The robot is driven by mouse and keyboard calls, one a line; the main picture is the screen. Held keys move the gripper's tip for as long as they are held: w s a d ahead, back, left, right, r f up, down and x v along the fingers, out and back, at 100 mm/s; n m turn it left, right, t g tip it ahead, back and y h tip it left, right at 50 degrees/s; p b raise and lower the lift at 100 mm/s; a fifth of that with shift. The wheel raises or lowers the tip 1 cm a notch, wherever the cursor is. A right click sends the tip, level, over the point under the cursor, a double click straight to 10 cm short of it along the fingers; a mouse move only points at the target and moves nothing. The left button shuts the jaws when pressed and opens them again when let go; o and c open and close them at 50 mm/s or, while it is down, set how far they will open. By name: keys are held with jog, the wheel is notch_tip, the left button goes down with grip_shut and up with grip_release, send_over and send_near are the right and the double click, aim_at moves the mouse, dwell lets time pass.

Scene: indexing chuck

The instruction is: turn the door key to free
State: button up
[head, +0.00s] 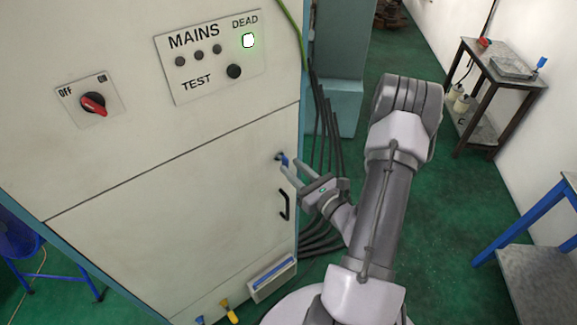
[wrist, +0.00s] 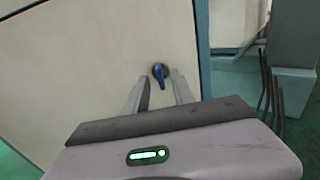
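The door key (head: 284,159) is blue and sits in a round dark lock on the cabinet door, near its right edge. In the wrist view the key (wrist: 159,77) hangs down and tilts slightly. My gripper (head: 290,170) is in front of the key, with its two fingers apart. In the wrist view my gripper (wrist: 160,80) has one finger on each side of the key, and a gap shows on both sides. Whether the fingertips reach as deep as the key is hard to tell. The cabinet door (head: 160,220) is closed.
A black door handle (head: 285,205) is below the key. Above are a red rotary switch (head: 93,104) and a panel (head: 210,58) with a lit DEAD lamp. Dark cables (head: 322,130) run down right of the cabinet. A small table (head: 500,75) stands far right.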

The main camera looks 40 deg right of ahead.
jog(key=shift+w+d, duration=0.1)
jog(key=shift+w, duration=1.1)
grip_shut()
jog(key=shift+d+f+m+p, duration=0.1)
jog(key=shift+m+p, duration=2.15)
jog(key=shift+m, duration=2.2)
jog(key=shift+d+f+m+p, duration=0.1)
jog(key=shift+m+p, duration=2.15)
jog(key=shift+m, duration=2.2)
